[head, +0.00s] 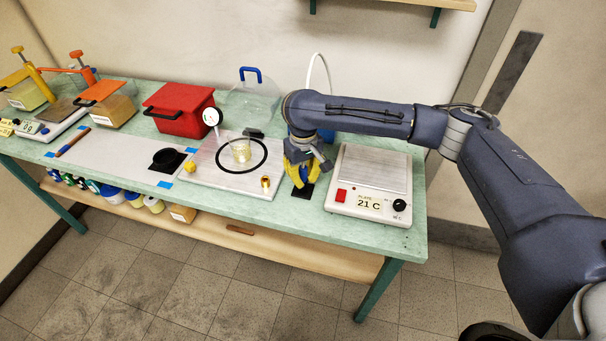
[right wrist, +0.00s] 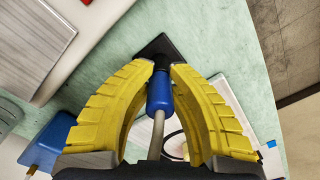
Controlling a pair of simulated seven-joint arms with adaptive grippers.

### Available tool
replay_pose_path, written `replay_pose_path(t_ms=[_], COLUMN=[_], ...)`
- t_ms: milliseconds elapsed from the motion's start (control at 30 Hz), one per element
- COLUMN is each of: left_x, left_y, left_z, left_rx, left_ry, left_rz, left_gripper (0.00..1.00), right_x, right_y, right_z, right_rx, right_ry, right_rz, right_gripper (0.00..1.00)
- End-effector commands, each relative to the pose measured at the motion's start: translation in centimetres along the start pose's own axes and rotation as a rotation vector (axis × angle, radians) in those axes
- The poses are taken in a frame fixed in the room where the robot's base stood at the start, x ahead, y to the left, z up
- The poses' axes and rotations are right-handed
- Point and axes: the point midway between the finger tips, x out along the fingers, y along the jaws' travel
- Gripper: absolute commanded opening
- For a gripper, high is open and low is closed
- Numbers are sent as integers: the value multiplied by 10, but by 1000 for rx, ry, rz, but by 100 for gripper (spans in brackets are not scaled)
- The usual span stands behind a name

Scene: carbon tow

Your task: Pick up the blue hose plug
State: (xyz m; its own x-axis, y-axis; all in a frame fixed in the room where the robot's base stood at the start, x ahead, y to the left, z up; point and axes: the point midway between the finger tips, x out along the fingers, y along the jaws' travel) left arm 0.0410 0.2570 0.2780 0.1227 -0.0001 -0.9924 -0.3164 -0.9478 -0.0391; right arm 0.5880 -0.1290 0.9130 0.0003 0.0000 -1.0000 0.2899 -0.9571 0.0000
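The blue hose plug (right wrist: 159,94) is in the right wrist view, between the yellow fingers of my right gripper (right wrist: 162,67). A grey hose (right wrist: 157,135) runs from it toward the camera. Its dark far end meets a black square base (right wrist: 158,46) on the bench. The fingertips lie close on either side of the plug's dark end; whether they press on it I cannot tell. My left gripper is not in view.

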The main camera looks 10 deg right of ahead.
Motion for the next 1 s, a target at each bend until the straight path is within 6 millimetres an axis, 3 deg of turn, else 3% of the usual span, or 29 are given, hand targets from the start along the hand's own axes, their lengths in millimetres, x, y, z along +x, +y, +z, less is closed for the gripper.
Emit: replay_pose_path(t_ms=[67,667,1000], left_x=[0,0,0], left_y=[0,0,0], left_z=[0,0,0], left_rx=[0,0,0], left_ry=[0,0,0], left_rz=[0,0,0], left_gripper=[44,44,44], right_x=[0,-3,-35], right_y=[0,0,1], right_z=[0,0,-1], right_rx=[0,0,-1], right_ry=[0,1,4], right_rz=[0,0,2], right_gripper=[0,0,0])
